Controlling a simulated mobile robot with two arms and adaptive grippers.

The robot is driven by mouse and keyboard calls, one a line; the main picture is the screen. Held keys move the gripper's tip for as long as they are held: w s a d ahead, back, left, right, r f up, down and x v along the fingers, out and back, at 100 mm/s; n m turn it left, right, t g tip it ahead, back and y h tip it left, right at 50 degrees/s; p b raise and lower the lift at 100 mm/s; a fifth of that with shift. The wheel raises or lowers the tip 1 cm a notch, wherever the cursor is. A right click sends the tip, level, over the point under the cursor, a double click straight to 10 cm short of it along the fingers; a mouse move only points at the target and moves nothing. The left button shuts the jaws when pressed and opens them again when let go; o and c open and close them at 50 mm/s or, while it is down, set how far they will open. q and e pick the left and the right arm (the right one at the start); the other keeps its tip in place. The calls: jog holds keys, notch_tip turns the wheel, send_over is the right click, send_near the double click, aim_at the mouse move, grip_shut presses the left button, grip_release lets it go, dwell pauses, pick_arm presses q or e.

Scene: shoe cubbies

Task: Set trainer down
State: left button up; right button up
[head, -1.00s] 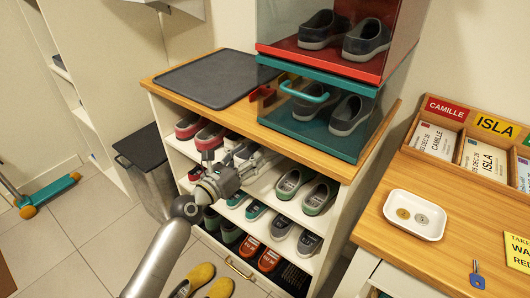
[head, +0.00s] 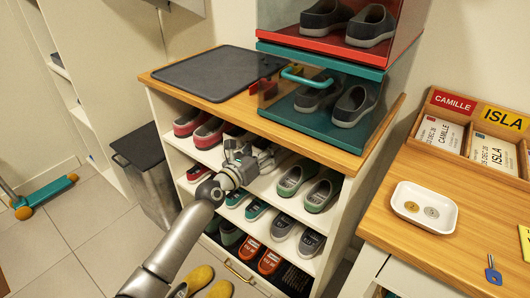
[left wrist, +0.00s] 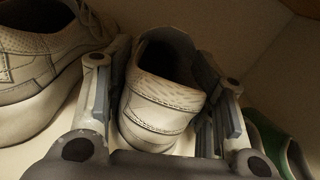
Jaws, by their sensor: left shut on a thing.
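My left gripper (head: 250,158) reaches into the top shelf row of the shoe cabinet (head: 338,222). In the left wrist view its two fingers (left wrist: 160,105) stand on either side of a pale grey-white trainer (left wrist: 155,100), shut on it with the heel toward me. The trainer appears at shelf level beside a matching pale trainer (left wrist: 40,65) on the left; whether its sole touches the shelf cannot be told. In the head view my gripper mostly hides the trainer. My right gripper is not in view.
Red shoes (head: 188,122) stand left of the gripper and green-trimmed grey shoes (head: 322,192) to the right on the same shelf. A green shoe edge (left wrist: 270,140) shows in the wrist view. A dark mat (head: 215,72) and clear shoe boxes (head: 330,120) sit on top.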

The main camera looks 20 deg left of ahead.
pick_arm(q)
jog(key=o, duration=1.3)
jog(key=shift+s, duration=0.15)
